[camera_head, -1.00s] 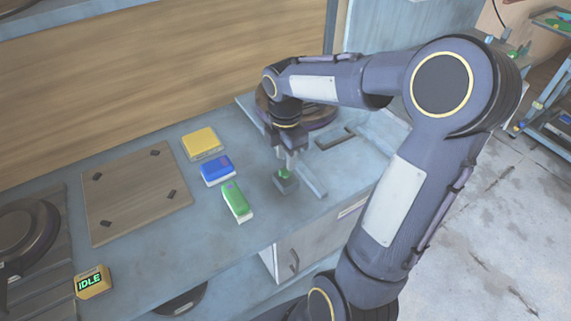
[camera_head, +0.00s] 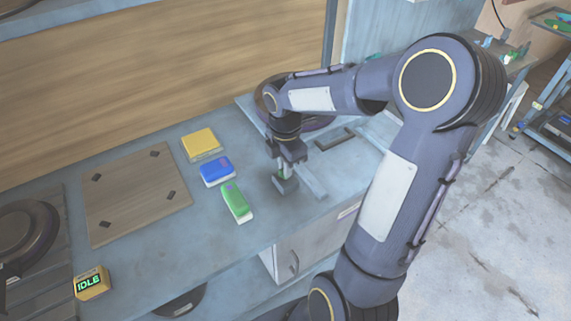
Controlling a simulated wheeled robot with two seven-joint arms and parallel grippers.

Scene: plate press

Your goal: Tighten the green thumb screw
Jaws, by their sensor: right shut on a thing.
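The green thumb screw (camera_head: 284,175) sits on a small grey block (camera_head: 286,184) near the front edge of the workbench. Only a little of its green shows, because the fingers cover most of it. My right gripper (camera_head: 285,172) points down over the block and is shut on the thumb screw. My left gripper is not in view.
Green (camera_head: 236,201), blue (camera_head: 217,172) and yellow (camera_head: 201,144) blocks stand left of the gripper. A wooden board (camera_head: 135,195) lies further left, with an IDLE display box (camera_head: 91,283) in front. A grey bar (camera_head: 312,180) lies close right of the screw.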

